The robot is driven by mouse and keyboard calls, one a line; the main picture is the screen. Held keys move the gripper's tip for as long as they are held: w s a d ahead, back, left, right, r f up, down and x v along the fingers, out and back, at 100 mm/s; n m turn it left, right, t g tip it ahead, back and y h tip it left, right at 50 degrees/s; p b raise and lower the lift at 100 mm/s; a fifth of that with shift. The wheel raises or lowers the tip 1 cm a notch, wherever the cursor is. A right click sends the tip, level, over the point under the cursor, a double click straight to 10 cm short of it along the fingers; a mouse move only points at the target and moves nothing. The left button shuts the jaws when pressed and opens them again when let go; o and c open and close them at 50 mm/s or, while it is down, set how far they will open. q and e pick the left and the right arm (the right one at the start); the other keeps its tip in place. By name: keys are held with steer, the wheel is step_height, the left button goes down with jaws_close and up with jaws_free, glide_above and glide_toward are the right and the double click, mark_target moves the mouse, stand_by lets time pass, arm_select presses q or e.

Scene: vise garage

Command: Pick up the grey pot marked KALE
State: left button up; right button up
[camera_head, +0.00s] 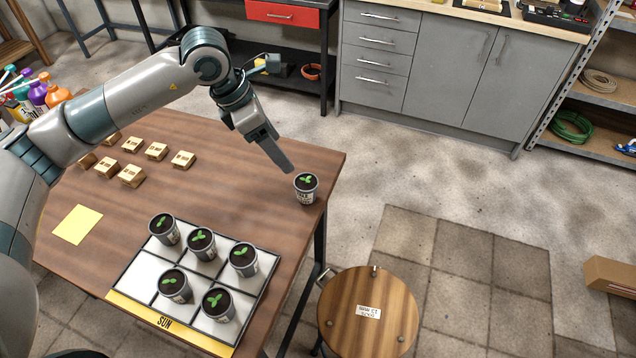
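A small grey pot (305,190) with dark soil and a green seedling stands upright alone near the right edge of the wooden table. It has a label on its side, too small to read for certain. My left gripper (287,168) points down just above and left of this pot, apart from it. It is seen edge-on, so the gap between its fingers does not show. Several similar potted seedlings stand on the white tray marked SUN (146,270), including one at its front right (218,304); their labels are not clearly readable. My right gripper is out of view.
Several small wooden blocks (131,175) and a yellow paper (77,224) lie on the table's left part. Bottles (38,93) stand at the far left. A round stool (368,312) stands beside the table. The tabletop between the blocks and lone pot is clear.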

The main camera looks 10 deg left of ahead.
arm_select(q)
steer(key=p, duration=0.2)
glide_toward(305, 182)
steer(key=p+x, duration=0.2)
steer(key=x, duration=0.2)
steer(key=shift+d+f+p, duration=0.25)
steer(key=shift+p, duration=0.05)
steer(key=shift+d+f, duration=0.1)
steer(key=shift+f, duration=0.25)
steer(key=shift+p+x, duration=0.85)
steer(key=shift+p, duration=0.15)
steer(key=shift+p+x, duration=0.5)
steer(key=shift+x, duration=0.6)
steer(key=shift+w+d+f, duration=0.1)
steer(key=shift+w+f, duration=0.2)
steer(key=shift+f, duration=0.3)
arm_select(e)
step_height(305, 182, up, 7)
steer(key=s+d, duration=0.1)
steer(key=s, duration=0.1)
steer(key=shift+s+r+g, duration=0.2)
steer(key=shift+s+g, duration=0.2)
